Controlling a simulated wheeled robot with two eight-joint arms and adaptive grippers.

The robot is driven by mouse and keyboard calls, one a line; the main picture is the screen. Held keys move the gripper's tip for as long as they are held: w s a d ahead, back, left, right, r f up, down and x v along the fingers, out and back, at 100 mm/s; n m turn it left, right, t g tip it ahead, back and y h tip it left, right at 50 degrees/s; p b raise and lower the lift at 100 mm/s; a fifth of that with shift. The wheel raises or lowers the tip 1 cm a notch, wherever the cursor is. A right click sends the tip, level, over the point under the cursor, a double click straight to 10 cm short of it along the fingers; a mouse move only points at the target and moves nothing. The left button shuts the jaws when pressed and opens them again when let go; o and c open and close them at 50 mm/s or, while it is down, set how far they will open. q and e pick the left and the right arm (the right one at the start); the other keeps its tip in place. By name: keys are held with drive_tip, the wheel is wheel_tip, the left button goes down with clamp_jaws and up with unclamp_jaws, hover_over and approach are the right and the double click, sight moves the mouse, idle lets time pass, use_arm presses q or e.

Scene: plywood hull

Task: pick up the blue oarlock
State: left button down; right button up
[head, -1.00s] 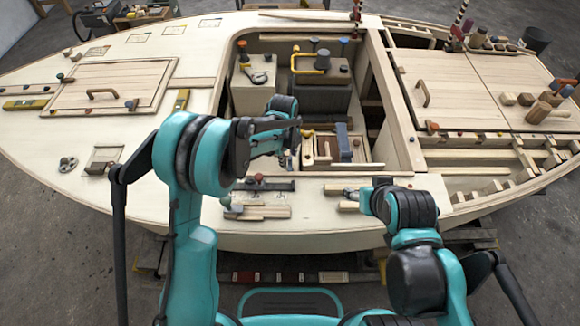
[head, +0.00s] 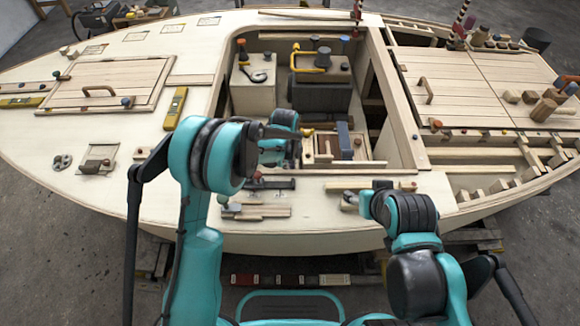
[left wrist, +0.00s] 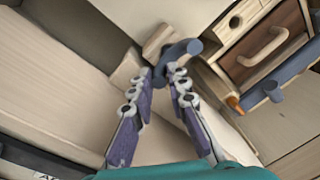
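In the left wrist view, a blue curved piece (left wrist: 182,50) lies just past my left fingertips, beside a pale wooden block. It looks like the blue oarlock, but its full shape is unclear. In the head view my left gripper is mostly hidden by my own arm at the cockpit's near edge, and I cannot make out the oarlock there. My right gripper is low over the near deck, largely hidden behind my right wrist, so its fingers are unclear.
A wooden box with a handle (left wrist: 262,46) and a blue bar (left wrist: 298,72) stand close to the right of my left gripper. An orange-tipped item (left wrist: 234,103) is near it. The cockpit wall (head: 395,110) rises to the right. Loose wooden strips (head: 255,212) lie on the near deck.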

use_arm(q)
wheel_tip(320, 180, up, 10)
drive_tip(key=p, duration=0.4)
use_arm(e)
wheel_tip(320, 180, up, 4)
drive_tip(key=shift+f, duration=0.1)
idle(0.3)
